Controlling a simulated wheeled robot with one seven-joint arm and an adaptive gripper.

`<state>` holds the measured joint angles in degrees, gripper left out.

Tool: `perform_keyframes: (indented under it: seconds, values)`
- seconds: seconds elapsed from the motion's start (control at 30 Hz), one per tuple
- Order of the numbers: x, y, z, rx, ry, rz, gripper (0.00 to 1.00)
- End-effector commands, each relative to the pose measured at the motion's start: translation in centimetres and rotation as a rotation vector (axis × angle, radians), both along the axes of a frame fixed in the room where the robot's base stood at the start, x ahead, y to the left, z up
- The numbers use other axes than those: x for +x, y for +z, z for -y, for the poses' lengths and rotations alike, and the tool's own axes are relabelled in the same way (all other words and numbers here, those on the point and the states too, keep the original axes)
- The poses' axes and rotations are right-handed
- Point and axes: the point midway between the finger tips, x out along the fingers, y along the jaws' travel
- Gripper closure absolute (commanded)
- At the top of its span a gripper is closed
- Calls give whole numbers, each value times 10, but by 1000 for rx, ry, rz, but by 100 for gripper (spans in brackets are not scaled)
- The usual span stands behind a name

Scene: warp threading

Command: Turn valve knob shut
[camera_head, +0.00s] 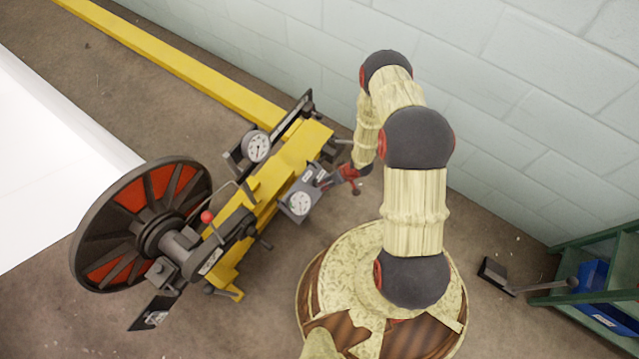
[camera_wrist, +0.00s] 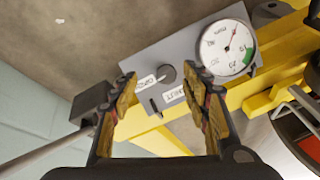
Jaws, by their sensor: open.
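The valve knob (camera_wrist: 167,73) is a small dark round knob on a grey panel (camera_wrist: 136,55) in the wrist view. A pale mark on it points toward the left label (camera_wrist: 147,82), which seems to read OPEN. A second label (camera_wrist: 174,94), seemingly SHUT, sits below the knob. My gripper (camera_wrist: 160,82) is open, its two fingers on either side of the knob in the picture. I see no contact, and the gap in depth is unclear.
A white gauge (camera_wrist: 228,47) sits on the panel beside the knob. The panel is on a yellow machine frame (camera_head: 290,165) with another gauge (camera_head: 257,147) and a large red-and-black wheel (camera_head: 115,225). A block wall (camera_head: 500,80) stands behind; a green rack (camera_head: 590,262) is at right.

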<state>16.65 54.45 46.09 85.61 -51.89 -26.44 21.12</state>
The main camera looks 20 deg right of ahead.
Motion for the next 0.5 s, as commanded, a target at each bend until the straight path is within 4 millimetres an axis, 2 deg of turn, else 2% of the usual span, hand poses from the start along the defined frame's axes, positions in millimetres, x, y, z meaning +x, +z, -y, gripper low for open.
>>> perform_keyframes:
  seconds: [0.17,0.5]
  values:
    - [13,4,-12,53,-28,43,53]
    - [26,-40,-27,51,-34,38,53]
